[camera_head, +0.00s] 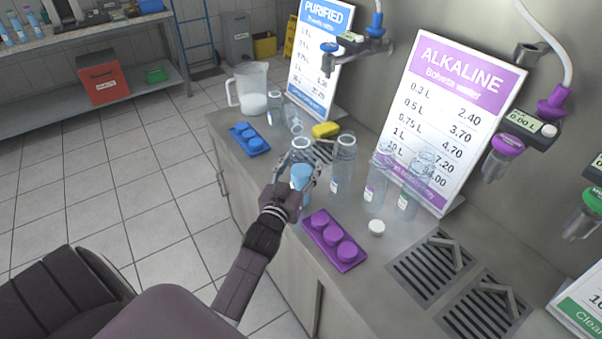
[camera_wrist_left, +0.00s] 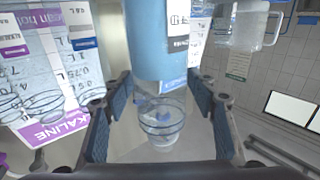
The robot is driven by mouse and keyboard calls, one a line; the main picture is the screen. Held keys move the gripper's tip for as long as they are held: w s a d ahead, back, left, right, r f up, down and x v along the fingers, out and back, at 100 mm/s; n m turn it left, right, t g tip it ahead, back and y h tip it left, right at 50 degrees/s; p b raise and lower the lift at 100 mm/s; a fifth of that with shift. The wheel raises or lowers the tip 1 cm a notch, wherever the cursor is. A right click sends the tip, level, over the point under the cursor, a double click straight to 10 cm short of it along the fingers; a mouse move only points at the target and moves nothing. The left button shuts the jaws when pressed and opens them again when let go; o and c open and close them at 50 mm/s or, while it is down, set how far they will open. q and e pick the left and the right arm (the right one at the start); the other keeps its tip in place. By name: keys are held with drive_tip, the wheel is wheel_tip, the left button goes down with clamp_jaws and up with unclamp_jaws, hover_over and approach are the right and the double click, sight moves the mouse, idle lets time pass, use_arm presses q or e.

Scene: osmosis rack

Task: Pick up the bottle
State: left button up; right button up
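A bottle with a blue body and clear neck (camera_head: 302,172) stands upright at the counter's front edge in the head view. My left gripper (camera_head: 299,174) reaches it from the front, its fingers spread on either side of the bottle. In the left wrist view the bottle (camera_wrist_left: 160,40) appears upside down, between and partly beyond the fingertips of my left gripper (camera_wrist_left: 160,85). The fingers look open; firm contact with the bottle does not show. My right gripper is not in view.
Clear bottles (camera_head: 343,165) stand close right of the gripper. A purple tray of caps (camera_head: 336,241) and a white cap (camera_head: 377,227) lie nearer. A blue cap tray (camera_head: 250,138), yellow sponge (camera_head: 326,130) and pitcher (camera_head: 251,90) sit farther left. The ALKALINE sign (camera_head: 450,110) stands behind.

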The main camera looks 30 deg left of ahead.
use_arm(q)
drive_tip(key=c, duration=1)
drive_tip(key=shift+r, duration=0.1)
drive_tip(key=shift+c, duration=0.6)
drive_tip(key=shift+r, duration=0.1)
